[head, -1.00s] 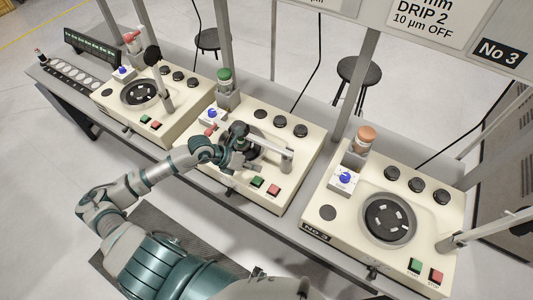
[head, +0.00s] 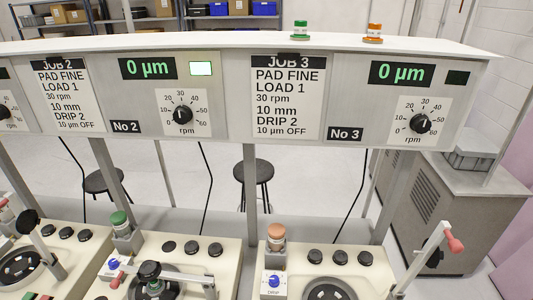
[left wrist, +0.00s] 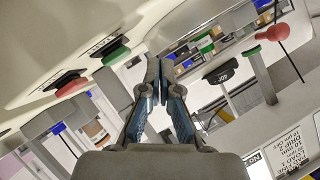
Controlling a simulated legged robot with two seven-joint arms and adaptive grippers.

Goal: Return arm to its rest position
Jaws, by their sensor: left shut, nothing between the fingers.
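My left gripper (left wrist: 157,95) shows in the left wrist view, its fingers together and empty. No part of my arms is clear in the head view. Machine No 2's swing arm (head: 186,277) lies low over its round plate (head: 142,292), with a black knob (head: 149,270) above the plate. Machine No 3's arm (head: 424,260) points up and right, away from its plate (head: 327,293), with a red end (head: 453,243). The arm of the machine at the left (head: 42,246) is tilted up, with a black disc (head: 27,221). My right gripper is not in view.
The overhead panel (head: 220,130) spans the machines, with rpm dials and displays reading 0 µm. Upright posts (head: 250,190) support it. Two stools (head: 253,172) stand behind. In the left wrist view, a red button (left wrist: 72,88) and a green button (left wrist: 117,55) lie left of the fingers.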

